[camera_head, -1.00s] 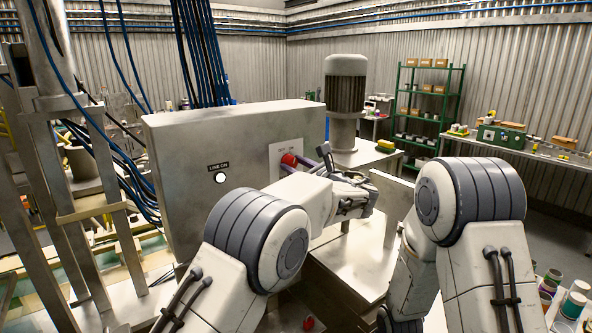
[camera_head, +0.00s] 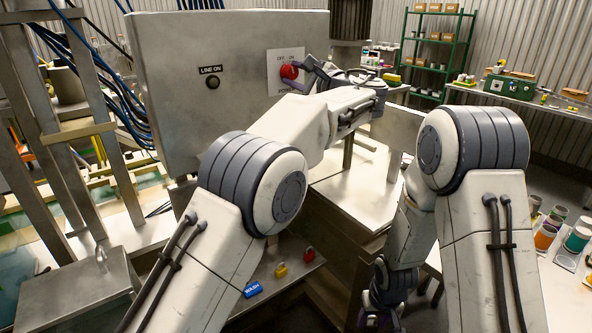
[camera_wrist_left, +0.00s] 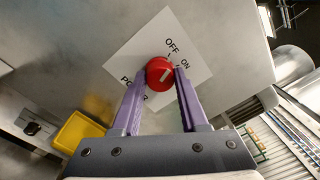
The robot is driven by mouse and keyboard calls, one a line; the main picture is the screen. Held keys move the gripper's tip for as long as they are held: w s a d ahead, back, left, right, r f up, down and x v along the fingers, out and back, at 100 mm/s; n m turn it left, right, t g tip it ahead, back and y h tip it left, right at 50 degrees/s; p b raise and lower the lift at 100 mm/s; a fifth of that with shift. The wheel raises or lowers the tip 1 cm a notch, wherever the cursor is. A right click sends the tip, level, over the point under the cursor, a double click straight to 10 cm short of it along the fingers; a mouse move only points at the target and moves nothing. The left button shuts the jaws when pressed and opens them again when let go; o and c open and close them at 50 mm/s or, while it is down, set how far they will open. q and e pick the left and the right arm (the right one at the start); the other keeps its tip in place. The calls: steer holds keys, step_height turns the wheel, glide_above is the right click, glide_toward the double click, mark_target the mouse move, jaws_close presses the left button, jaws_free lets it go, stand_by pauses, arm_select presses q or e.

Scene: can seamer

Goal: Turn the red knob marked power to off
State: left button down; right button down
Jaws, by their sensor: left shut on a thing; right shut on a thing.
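The red knob (camera_head: 289,72) sits on a white label plate (camera_head: 272,68) on the front of the grey cabinet. In the left wrist view the red knob (camera_wrist_left: 159,73) is between the purple fingers of my left gripper (camera_wrist_left: 160,84), which is shut on it. Its pale mark slants up and right, roughly toward the word OFF; ON is further right. The word POWER is partly hidden by a finger. In the head view my left gripper (camera_head: 305,72) is at the knob. My right gripper (camera_head: 380,312) hangs low at the bottom edge; what it holds is not discernible.
The LINE ON lamp (camera_head: 213,82) on the grey cabinet (camera_head: 180,120) is dark. A metal frame (camera_head: 60,150) stands left. Cups and cans (camera_head: 560,235) stand at the right.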

arm_select(q)
steer(key=shift+f+n+b, duration=0.1)
steer(key=shift+n+b, duration=0.2)
steer(key=shift+n, duration=0.1)
arm_select(e)
steer(key=shift+f, duration=0.45)
arm_select(q)
steer(key=shift+d, duration=0.1)
steer(key=shift+c, duration=2.2)
jaws_free()
steer(key=shift+s, duration=0.1)
